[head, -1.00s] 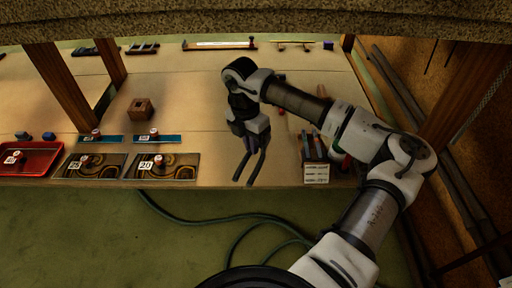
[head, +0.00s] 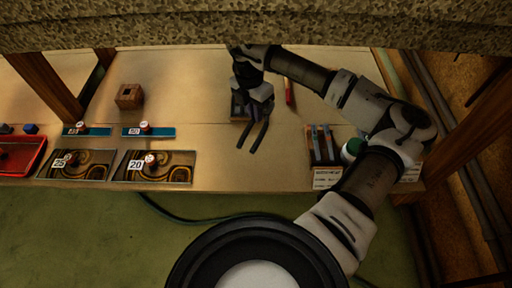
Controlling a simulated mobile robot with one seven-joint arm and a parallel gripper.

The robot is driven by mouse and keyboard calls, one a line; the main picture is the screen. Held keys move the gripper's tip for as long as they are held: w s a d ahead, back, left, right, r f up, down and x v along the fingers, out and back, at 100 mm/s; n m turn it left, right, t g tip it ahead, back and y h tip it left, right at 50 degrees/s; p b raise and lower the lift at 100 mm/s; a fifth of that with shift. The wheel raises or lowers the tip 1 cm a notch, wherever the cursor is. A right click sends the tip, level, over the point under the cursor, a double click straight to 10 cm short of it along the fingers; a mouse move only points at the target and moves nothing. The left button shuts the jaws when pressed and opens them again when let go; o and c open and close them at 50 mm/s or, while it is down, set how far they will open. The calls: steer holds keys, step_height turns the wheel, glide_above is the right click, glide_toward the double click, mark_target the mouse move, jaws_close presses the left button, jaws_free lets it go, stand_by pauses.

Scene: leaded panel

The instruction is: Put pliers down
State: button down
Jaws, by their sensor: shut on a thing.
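My gripper (head: 258,104) is over the middle of the bench, pointing down and toward the front edge. It is shut on the pliers (head: 251,136). Two dark, slim prongs, which look like the pliers' handles, stick out below the gripper, slightly spread. The rest of the pliers is hidden by the gripper. A dark block or holder (head: 238,107) shows just left of and behind the gripper. I cannot tell whether the pliers touch the bench top (head: 205,95).
A tool rack (head: 323,146) with a white label stands right of the gripper, with a green round thing (head: 351,150) beside it. A red stick-like tool (head: 289,92) lies behind. Patterned panels (head: 165,172), blue strips (head: 158,132), a wooden block (head: 129,96) and red tray (head: 38,158) are left.

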step_height(320, 180, down, 16)
steer(key=b, duration=0.5)
steer(key=shift+f, duration=0.2)
steer(key=shift+f, duration=0.1)
steer(key=c, duration=1.5)
jaws_free()
steer(key=r+p, duration=0.1)
steer(key=r, duration=0.3)
steer(key=r+p, duration=0.2)
steer(key=r, duration=0.2)
steer(key=w+a+r+p, duration=0.1)
steer(key=r, duration=0.3)
steer(key=shift+a+p, duration=0.1)
steer(key=shift+p, duration=0.25)
